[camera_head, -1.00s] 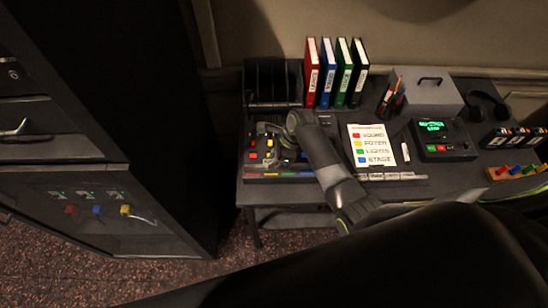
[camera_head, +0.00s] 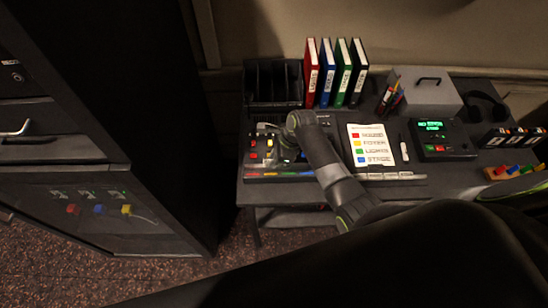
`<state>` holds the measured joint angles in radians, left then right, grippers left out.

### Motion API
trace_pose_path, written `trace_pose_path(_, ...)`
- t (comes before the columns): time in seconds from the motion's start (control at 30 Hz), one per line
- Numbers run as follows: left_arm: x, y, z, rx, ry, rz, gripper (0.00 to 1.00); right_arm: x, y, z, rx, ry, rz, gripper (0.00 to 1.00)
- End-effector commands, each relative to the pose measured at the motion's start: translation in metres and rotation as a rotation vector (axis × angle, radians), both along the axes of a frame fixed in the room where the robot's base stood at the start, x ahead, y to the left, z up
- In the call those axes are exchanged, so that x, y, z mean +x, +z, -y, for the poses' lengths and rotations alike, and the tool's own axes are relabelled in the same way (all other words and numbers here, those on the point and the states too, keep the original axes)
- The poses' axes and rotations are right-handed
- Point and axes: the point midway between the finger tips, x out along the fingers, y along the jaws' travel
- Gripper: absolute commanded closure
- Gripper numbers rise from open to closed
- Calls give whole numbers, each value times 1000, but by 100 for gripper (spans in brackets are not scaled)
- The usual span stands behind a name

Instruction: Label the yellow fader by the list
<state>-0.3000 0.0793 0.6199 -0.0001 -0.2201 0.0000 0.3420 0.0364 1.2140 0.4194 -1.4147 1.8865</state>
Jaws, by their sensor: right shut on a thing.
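The mixing desk (camera_head: 258,173) lies at the left end of the table, with red, white and yellow fader caps. The printed list (camera_head: 357,136) reads red SOUND, yellow FOYER, green LIGHTS, blue STAGE. My right gripper (camera_head: 272,148) is low over the middle of the mixing desk, beside the yellow fader. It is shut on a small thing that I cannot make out. My left gripper is not in view.
Binders (camera_head: 327,75), a black rack (camera_head: 272,82) and a grey box (camera_head: 426,88) stand at the back. A marker (camera_head: 404,151) and a device with a green screen (camera_head: 438,137) are right of the list. A dark cabinet (camera_head: 168,120) stands at the left.

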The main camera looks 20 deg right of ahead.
Motion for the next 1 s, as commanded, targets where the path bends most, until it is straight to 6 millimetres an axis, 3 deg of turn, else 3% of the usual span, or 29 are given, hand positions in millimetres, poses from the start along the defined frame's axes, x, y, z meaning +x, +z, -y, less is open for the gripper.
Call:
trace_pose_path(0.57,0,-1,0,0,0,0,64,0,-6,0,0,0,0,100)
trace_pose_path(0.6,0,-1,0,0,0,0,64,0,-5,0,0,1,0,77)
trace_pose_path(0.73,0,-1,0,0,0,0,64,0,-5,0,0,0,0,60)
trace_pose_path(1.0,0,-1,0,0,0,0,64,0,-5,0,0,0,0,57)
